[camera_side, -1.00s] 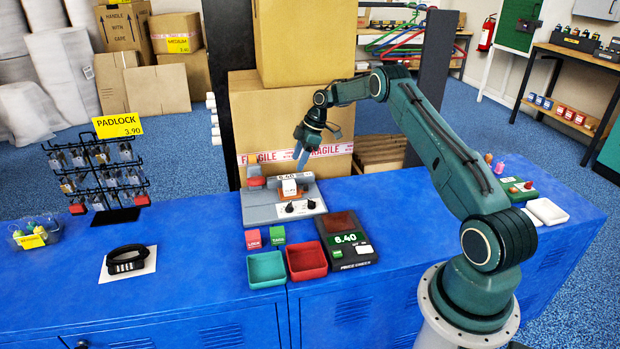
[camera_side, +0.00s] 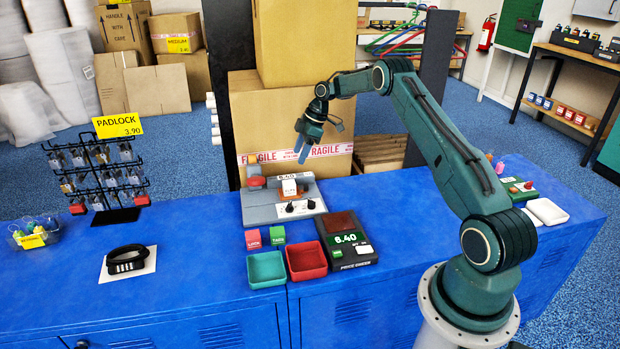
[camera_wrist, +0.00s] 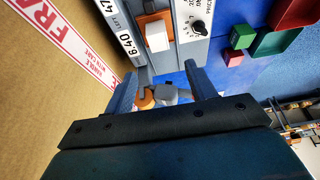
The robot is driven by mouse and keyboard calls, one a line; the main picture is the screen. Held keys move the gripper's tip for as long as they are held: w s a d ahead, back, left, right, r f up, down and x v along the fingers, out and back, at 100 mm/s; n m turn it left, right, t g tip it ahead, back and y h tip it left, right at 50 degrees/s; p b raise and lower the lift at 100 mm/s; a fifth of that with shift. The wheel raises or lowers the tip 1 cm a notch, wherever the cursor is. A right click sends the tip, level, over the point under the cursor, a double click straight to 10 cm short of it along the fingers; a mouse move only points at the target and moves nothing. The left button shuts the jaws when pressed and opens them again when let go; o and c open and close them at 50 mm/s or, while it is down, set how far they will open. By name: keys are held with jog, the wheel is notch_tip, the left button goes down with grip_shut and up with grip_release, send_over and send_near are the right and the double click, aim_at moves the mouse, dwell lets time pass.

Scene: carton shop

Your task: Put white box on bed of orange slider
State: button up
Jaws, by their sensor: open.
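A small white box (camera_side: 289,188) sits upright on the orange slider (camera_side: 293,196) of the grey machine (camera_side: 270,211). The white box (camera_wrist: 158,37) also shows in the wrist view, on the orange slider (camera_wrist: 143,22). My gripper (camera_side: 302,156) is open and empty, in the air above and behind the machine's back right corner, apart from the box. In the wrist view my gripper's fingers (camera_wrist: 163,85) are spread, with nothing held between them.
A label reading 6.40 (camera_side: 295,177) stands behind the box. A large carton (camera_side: 258,120) is close behind my gripper. In front are a green tray (camera_side: 266,269), a red tray (camera_side: 306,261) and a price checker (camera_side: 346,240). A padlock rack (camera_side: 98,178) stands at left.

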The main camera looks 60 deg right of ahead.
jog(key=s+a+r+m+h, duration=0.1)
jog(key=s+a+r, duration=0.1)
jog(key=a+r, duration=0.65)
jog(key=s+a+r+m+h, duration=0.1)
jog(key=s+a+r+m, duration=0.1)
jog(key=a+r, duration=0.65)
jog(key=s+a+r+m+t, duration=0.1)
jog(key=s+a+r+m, duration=0.1)
jog(key=s+a+r, duration=0.75)
jog(key=s+a+f+m, duration=0.1)
jog(key=s+a+m, duration=0.1)
jog(key=s, duration=1)
jog(key=s+a+f+m+t+h, duration=0.1)
jog(key=s+a+m, duration=0.1)
jog(key=s, duration=1)
jog(key=shift+a+f, duration=0.25)
